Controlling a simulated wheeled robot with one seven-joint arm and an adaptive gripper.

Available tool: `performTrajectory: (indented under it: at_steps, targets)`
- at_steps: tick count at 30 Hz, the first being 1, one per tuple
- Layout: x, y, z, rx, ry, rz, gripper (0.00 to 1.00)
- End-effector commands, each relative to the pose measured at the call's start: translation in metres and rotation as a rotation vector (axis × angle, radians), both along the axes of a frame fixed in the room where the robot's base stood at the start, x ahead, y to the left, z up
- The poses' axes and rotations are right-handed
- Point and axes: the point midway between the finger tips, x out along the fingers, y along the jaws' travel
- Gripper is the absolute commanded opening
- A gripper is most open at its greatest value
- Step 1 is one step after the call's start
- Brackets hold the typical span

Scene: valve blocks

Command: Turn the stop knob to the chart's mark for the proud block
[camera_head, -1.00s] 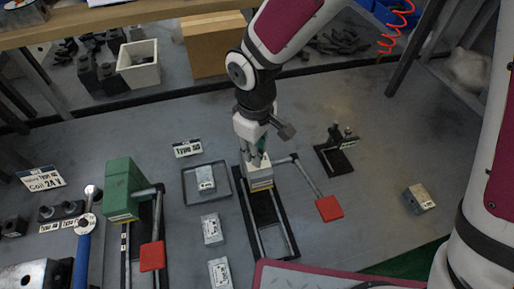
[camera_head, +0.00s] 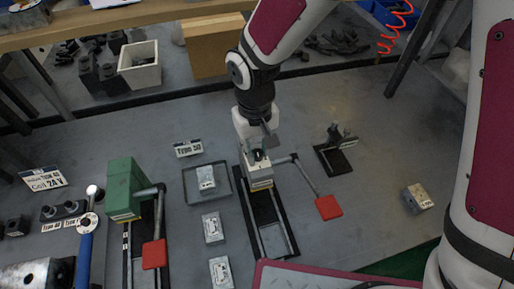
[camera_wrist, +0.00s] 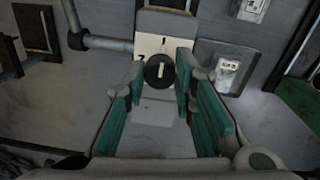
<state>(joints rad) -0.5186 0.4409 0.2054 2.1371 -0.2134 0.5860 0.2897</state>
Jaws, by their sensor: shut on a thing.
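The stop knob (camera_wrist: 153,76) is round and black with a white pointer bar, on the pale face (camera_wrist: 150,48) of the fixture block in the wrist view. The pointer stands close to upright in that view. Small dark marks sit around it, too small to read surely. My gripper (camera_wrist: 160,70) has its teal fingers closed in on both sides of the knob. In the head view my gripper (camera_head: 258,150) is over the block (camera_head: 260,179) on the black rail fixture (camera_head: 283,222). The knob is mostly hidden there.
A red-padded lever (camera_head: 328,207) sticks out right of the fixture. A tray (camera_head: 187,190) with a labelled block (camera_head: 207,178) lies left, with loose blocks (camera_head: 213,228) below it. A green fixture (camera_head: 122,185) stands further left. A small black stand (camera_head: 335,158) is at right.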

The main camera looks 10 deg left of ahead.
Motion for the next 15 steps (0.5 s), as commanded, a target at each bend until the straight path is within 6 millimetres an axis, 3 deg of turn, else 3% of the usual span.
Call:
performTrajectory:
  at_steps: [10,11,12,13,15]
  targets:
    - [-0.0005,0.0011,-0.0002,0.002,0.000,-0.002,0.00]
    - [-0.0005,0.0011,-0.0002,0.002,0.000,-0.002,0.28]
    - [-0.0005,0.0011,-0.0002,0.002,0.000,-0.002,0.37]
    - [-0.0004,0.0010,-0.0002,0.002,0.000,-0.002,0.44]
    - [-0.0003,0.0009,-0.0002,0.002,0.001,-0.002,0.45]
